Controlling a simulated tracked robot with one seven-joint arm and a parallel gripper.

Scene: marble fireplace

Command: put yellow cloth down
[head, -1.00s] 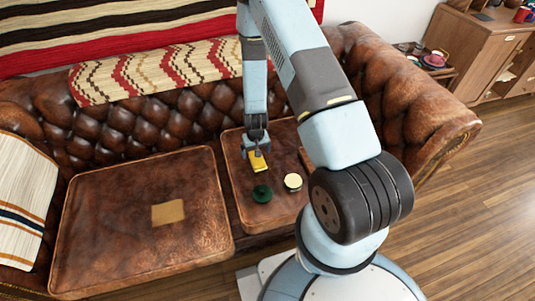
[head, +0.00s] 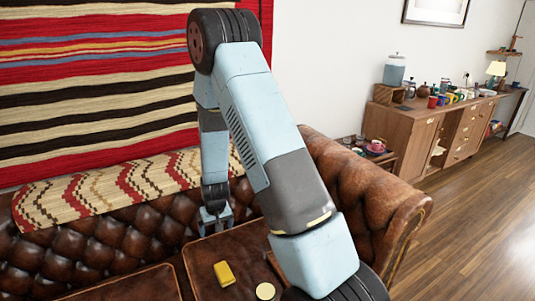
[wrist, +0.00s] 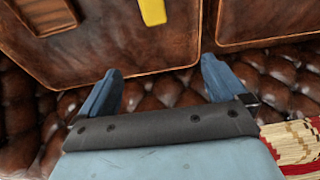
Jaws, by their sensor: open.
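The yellow cloth (head: 224,273) is a small folded block lying on the right brown leather seat cushion of the sofa. In the wrist view the cloth (wrist: 153,11) shows at the top edge, on the cushion and apart from the fingers. My gripper (head: 215,222) is above the back of that cushion, near the tufted backrest. In the wrist view my gripper (wrist: 158,88) has its two blue fingers spread wide with nothing between them.
A round cream-topped item (head: 265,291) lies on the cushion right of the cloth. The tufted backrest (head: 130,234) is close behind my gripper. A patterned throw (head: 100,190) drapes over it. A wooden cabinet (head: 425,135) with several items stands at the right.

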